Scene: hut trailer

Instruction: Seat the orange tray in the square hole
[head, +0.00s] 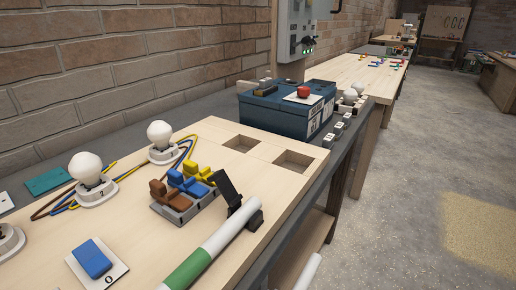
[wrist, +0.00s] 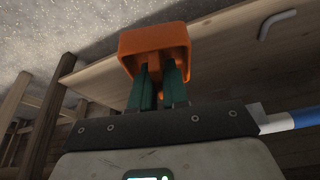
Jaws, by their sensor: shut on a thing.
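The orange tray (wrist: 154,48) shows in the wrist view, held in my gripper (wrist: 160,75). The green fingers are shut on it, and its near face is turned toward the wrist camera. Neither the tray nor my gripper fingers show in the head view. Two empty square holes are in the pale wooden worktop (head: 263,190): one farther left (head: 243,142) and one nearer the right edge (head: 294,160). I cannot tell from these frames how far the tray is from either hole.
A dark blue box (head: 290,108) stands just behind the holes. Blue, brown and yellow levers (head: 186,192), bulbs on bases (head: 88,172), wires and a blue switch (head: 93,258) occupy the left. The aisle at right is open.

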